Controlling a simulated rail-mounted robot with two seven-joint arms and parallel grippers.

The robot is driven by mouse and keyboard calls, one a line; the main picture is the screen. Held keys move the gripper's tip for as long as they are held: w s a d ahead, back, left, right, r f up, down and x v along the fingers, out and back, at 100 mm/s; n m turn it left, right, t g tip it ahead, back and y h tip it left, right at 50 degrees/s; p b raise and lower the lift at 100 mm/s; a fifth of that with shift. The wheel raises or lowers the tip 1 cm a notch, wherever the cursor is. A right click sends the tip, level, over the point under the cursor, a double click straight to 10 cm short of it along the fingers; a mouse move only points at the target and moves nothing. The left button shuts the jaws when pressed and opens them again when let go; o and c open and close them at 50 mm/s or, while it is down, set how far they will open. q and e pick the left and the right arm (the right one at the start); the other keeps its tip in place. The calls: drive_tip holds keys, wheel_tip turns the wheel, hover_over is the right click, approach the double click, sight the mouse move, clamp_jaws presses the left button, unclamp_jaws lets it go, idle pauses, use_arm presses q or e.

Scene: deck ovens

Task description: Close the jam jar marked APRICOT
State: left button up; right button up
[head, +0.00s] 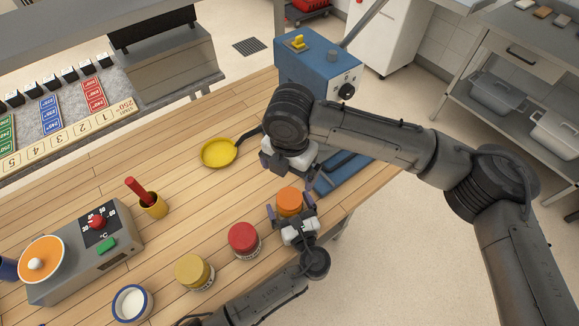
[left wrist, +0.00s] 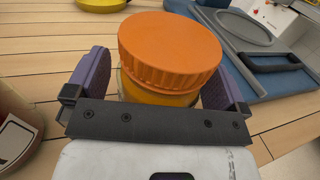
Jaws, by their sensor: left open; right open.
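A jar with an orange lid (head: 289,201) stands near the table's right edge. In the left wrist view the orange lid (left wrist: 170,52) rests on top of an amber jar body (left wrist: 160,96) and looks slightly tilted. I cannot tell whether it is screwed down, and no APRICOT label shows. My left gripper (head: 291,211) is open around the jar; its purple fingers (left wrist: 154,90) stand on either side, below the lid. My right gripper (head: 289,170) is open and empty, just beyond the jar and above the table.
A red-lidded jar (head: 243,239), a yellow-lidded jar (head: 194,271) and a white-filled bowl (head: 132,303) stand to the left. A yellow pan (head: 219,153), a blue machine (head: 318,75) with a blue base, a yellow cup (head: 153,206) and a scale-like device (head: 85,262) are also on the table.

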use_arm(q)
drive_tip(key=p+v, duration=0.1)
drive_tip(key=v, duration=1.2)
drive_tip(key=shift+s+d, duration=0.2)
drive_tip(key=shift+s, duration=0.15)
